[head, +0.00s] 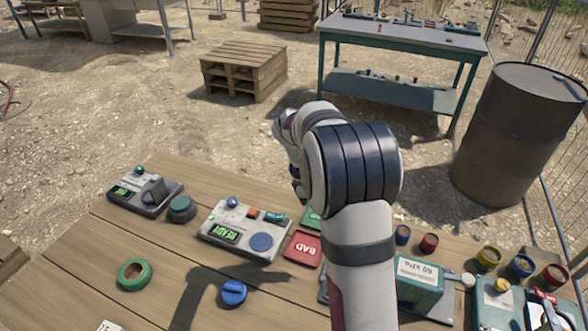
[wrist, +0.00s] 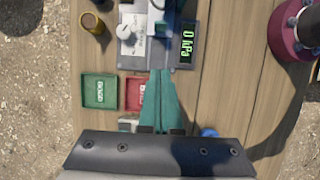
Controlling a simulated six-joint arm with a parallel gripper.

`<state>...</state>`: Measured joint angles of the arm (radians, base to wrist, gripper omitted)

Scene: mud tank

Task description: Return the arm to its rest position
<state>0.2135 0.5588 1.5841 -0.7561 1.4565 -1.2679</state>
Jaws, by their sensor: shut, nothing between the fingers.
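My arm stands in the middle of the head view, bent at a large white and dark joint over the wooden table (head: 75,262). Its far end is hidden behind that joint in the head view. In the wrist view my gripper (wrist: 160,74) points at the table with its teal fingers together and nothing between them. The fingertips appear above the table beside the red BAD tray (wrist: 134,94), and the green tray (wrist: 99,91) is further left. The height above the table is hard to tell.
The READY device (head: 240,235), a blue knob (head: 233,292), a green ring (head: 134,274) and a grey device (head: 145,192) are on the table. A gauge display (wrist: 187,45) lies past the fingertips. Colored cups (head: 429,243) line the right. A rusty barrel (head: 515,135) stands beyond.

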